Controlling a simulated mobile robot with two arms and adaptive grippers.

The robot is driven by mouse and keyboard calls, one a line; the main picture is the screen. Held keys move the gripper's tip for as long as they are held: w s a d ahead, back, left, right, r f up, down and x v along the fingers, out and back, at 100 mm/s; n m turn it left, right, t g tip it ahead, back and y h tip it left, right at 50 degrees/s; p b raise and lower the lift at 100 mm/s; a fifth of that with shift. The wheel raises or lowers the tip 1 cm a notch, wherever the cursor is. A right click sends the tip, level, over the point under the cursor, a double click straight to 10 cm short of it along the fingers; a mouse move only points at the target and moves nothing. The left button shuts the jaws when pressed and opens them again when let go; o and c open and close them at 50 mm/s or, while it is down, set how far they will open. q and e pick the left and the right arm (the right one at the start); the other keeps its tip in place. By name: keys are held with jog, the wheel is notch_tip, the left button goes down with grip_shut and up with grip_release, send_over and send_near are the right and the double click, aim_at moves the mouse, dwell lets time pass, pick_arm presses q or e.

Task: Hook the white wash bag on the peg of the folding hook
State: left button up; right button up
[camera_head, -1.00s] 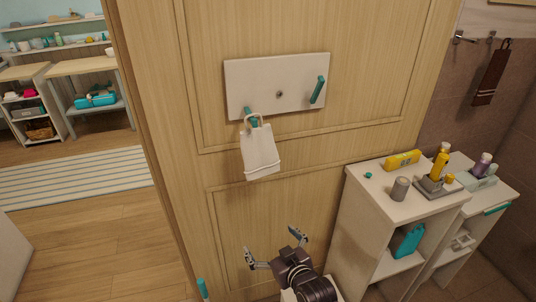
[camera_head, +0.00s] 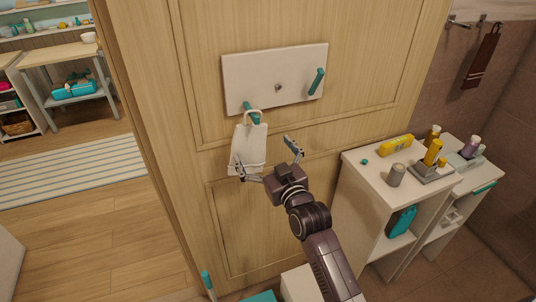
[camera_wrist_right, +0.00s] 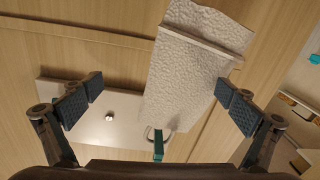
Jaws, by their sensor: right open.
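The white wash bag (camera_head: 247,148) hangs at the left teal peg (camera_head: 251,113) of the white hook board (camera_head: 285,72) on the wooden panel. Its handle loop looks to be around that peg. In the wrist view, the textured bag (camera_wrist_right: 185,80) lies between my fingers, nearer the right-hand one, with the peg (camera_wrist_right: 158,146) at the loop. My right gripper (camera_head: 267,161) is open and empty, just in front of the bag's lower part. I cannot tell whether a finger touches the bag. My left gripper is not in view.
A second teal peg (camera_head: 317,81) angles out at the board's right. A white shelf unit (camera_head: 375,187) stands to the right, with a grey cup (camera_head: 396,175), a yellow box (camera_head: 397,145) and bottles on top. Open floor (camera_head: 90,235) lies to the left.

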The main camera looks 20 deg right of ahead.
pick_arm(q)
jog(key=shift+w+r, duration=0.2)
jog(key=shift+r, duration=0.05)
pick_arm(e)
jog(key=shift+w, duration=0.8)
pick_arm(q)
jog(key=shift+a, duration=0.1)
pick_arm(e)
jog(key=shift+a, duration=0.1)
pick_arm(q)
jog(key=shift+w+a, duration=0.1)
pick_arm(e)
jog(key=c, duration=1.2)
jog(key=o, duration=1.2)
jog(key=shift+s, duration=0.25)
jog(key=s+d, duration=0.1)
jog(key=s, duration=1)
jog(key=shift+s, duration=0.25)
